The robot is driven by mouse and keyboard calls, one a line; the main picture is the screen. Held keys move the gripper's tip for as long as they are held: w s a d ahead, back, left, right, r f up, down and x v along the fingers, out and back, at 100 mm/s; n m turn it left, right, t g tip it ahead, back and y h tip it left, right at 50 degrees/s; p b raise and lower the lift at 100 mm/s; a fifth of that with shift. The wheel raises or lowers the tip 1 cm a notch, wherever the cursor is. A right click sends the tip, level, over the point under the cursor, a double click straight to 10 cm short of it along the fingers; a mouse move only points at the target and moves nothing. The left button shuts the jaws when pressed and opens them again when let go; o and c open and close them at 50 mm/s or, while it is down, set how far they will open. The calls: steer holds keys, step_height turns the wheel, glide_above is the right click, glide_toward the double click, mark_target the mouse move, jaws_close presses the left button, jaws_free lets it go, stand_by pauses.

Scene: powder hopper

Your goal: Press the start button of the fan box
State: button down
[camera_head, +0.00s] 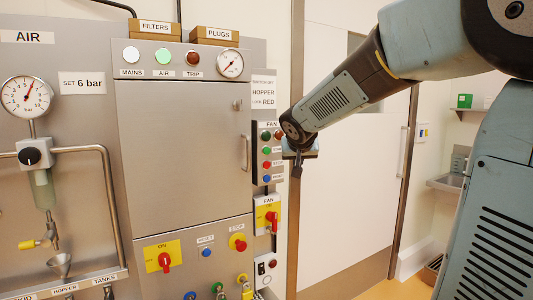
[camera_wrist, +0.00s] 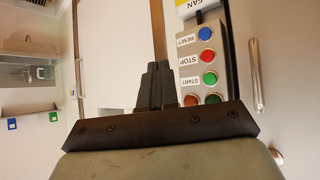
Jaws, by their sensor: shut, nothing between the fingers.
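The fan box (camera_head: 272,168) is a narrow grey box on the right side of the steel cabinet. It carries a green button (camera_head: 266,150), a red one and a blue one below two lamps. In the wrist view it appears upside down, with the green START button (camera_wrist: 209,79), red STOP button (camera_wrist: 207,57) and blue RESET button (camera_wrist: 204,33). My gripper (camera_head: 297,172) is shut and empty, just right of the box in the head view. In the wrist view its fingertips (camera_wrist: 158,66) lie left of the START button, apart from it. The lamps are partly hidden by my gripper body.
A yellow fan switch with a red handle (camera_head: 271,217) sits below the box. The cabinet door handle (camera_head: 246,153) stands out to its left. A pale door (camera_head: 350,190) fills the right behind my arm, with free room before it.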

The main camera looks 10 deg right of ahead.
mark_target(267, 151)
steer(key=w+a+t, duration=0.1)
steer(key=w, duration=0.5)
steer(key=shift+w+a, duration=0.25)
steer(key=shift+w, duration=0.15)
steer(key=shift+f, duration=0.1)
steer(key=shift+w+a, duration=0.45)
steer(key=shift+w, duration=0.95)
steer(key=shift+w+a, duration=0.45)
steer(key=shift+w, duration=0.9)
steer(key=shift+w+a, duration=0.45)
steer(key=shift+w, duration=0.95)
steer(key=shift+w+a, duration=0.15)
steer(key=shift+w, duration=0.25)
steer(key=shift+w+a, duration=0.1)
steer(key=shift+w, duration=0.25)
steer(key=shift+s, duration=0.15)
steer(key=shift+s+d, duration=0.25)
steer(key=shift+s, duration=0.4)
